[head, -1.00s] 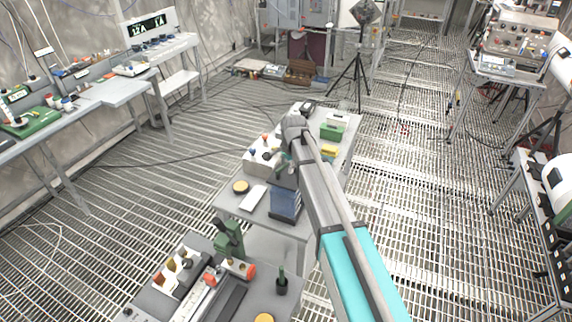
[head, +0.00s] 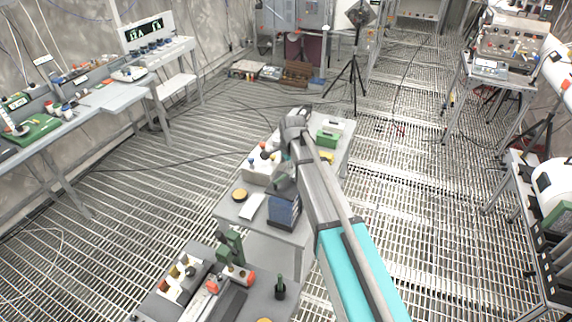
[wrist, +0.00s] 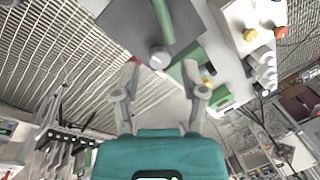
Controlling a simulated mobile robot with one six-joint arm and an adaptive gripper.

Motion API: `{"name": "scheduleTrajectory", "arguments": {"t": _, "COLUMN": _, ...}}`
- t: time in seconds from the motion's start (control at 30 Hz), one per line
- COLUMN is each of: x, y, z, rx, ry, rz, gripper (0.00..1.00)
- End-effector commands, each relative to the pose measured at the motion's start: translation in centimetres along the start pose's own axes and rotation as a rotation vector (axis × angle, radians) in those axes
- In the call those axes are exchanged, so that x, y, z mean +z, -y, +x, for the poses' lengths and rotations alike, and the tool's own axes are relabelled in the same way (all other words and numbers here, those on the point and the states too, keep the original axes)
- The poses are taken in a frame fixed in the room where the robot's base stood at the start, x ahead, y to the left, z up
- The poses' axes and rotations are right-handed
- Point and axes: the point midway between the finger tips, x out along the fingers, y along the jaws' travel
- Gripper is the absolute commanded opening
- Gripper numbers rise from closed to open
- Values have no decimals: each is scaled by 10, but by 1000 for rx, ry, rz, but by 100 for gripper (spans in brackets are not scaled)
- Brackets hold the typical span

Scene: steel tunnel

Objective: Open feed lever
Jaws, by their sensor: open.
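My gripper (wrist: 160,75) shows in the wrist view with its two grey fingers spread and nothing between them. Beyond the fingertips is a dark grey box (wrist: 130,22) with a green bar (wrist: 163,18) on it and a pale round knob (wrist: 159,57) at its near edge. The knob appears in line with the gap between the fingers; I cannot tell whether anything touches. In the head view the blue-fronted box (head: 284,211) stands on the middle bench, and my arm partly hides its surroundings. I cannot tell for sure which part is the feed lever.
A white box with coloured knobs (head: 258,171), a yellow disc (head: 240,195) and a green block (head: 327,137) share the middle bench (head: 234,212). A nearer bench holds a green device (head: 230,247) and a dark bottle (head: 280,288). Grated floor is open on both sides.

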Motion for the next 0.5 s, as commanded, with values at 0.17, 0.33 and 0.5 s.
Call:
{"name": "scheduleTrajectory", "arguments": {"t": 0.17, "x": 0, "y": 0, "z": -20, "rx": 0, "ry": 0, "rz": 0, "gripper": 55}}
{"name": "scheduleTrajectory", "arguments": {"t": 0.33, "x": 0, "y": 0, "z": -35, "rx": 0, "ry": 0, "rz": 0, "gripper": 55}}
{"name": "scheduleTrajectory", "arguments": {"t": 0.5, "x": 0, "y": 0, "z": -48, "rx": 0, "ry": 0, "rz": 0, "gripper": 55}}
